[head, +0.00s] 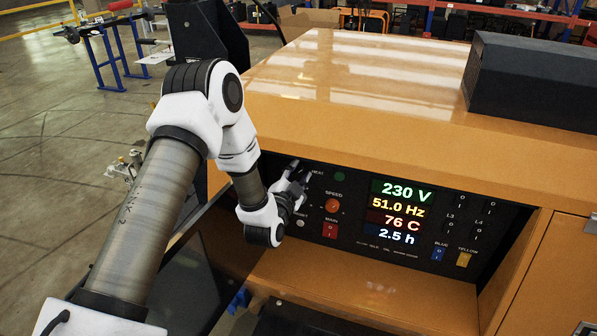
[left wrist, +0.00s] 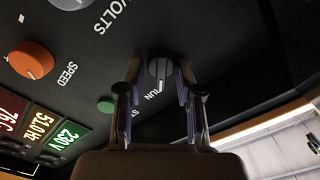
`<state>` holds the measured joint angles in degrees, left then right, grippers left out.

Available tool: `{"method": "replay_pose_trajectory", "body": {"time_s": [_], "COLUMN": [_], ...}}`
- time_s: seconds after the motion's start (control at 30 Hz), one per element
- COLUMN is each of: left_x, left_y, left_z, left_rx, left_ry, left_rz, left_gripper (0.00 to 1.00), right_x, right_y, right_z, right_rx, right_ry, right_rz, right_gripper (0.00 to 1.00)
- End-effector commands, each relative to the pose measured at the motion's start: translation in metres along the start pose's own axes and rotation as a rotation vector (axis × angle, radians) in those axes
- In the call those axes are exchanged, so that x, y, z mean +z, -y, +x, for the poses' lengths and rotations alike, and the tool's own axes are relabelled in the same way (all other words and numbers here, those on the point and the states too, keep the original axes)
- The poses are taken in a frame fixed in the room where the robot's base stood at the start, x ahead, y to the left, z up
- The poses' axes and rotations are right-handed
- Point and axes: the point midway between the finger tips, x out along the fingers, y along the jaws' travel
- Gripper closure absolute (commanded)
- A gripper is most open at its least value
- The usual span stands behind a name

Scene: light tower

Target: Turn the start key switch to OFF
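The start key switch (left wrist: 160,70) is a dark knob with a pale mark, on the black control panel (head: 380,258). In the left wrist view its mark points toward the RUN label below it; another label is partly covered by a finger, and I see no OFF label. My left gripper (left wrist: 158,82) is open, with one finger on each side of the knob and small gaps between. How deep the fingers reach around it is unclear. In the head view my left gripper (head: 292,192) is at the panel's left end and hides the switch. My right gripper is out of view.
Beside the switch are an orange speed knob (head: 332,205), a green button (head: 340,176) and a red main switch (head: 330,230). A lit display (head: 400,210) reads 230 V, 51.0 Hz, 76 C and 2.5 h. The orange housing (head: 350,110) overhangs the panel; an orange ledge (head: 350,292) lies below.

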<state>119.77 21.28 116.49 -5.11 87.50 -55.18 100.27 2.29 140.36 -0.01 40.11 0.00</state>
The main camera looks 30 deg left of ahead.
Motion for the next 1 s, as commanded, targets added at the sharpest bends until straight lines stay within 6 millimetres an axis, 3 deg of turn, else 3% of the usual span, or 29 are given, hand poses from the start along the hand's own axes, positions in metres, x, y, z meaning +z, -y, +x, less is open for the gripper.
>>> {"method": "replay_pose_trajectory", "body": {"time_s": [0.03,0.13,0.57,1.0], "left_x": [0.000,0.000,0.001,0.003], "left_y": [0.000,0.000,0.000,0.000], "left_z": [0.000,0.000,0.000,0.000], "left_rx": [0.000,0.000,-0.002,-0.004], "left_ry": [0.000,0.000,0.000,-0.002], "left_rz": [0.000,0.000,-0.042,-0.334], "left_gripper": [0.65,1.00,1.00,1.00], "right_x": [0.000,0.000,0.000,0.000], "right_y": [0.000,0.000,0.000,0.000], "right_z": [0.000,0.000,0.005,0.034], "right_rx": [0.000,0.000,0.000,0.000], "right_ry": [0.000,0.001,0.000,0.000], "right_rz": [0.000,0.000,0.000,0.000], "right_gripper": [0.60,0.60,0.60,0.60]}}
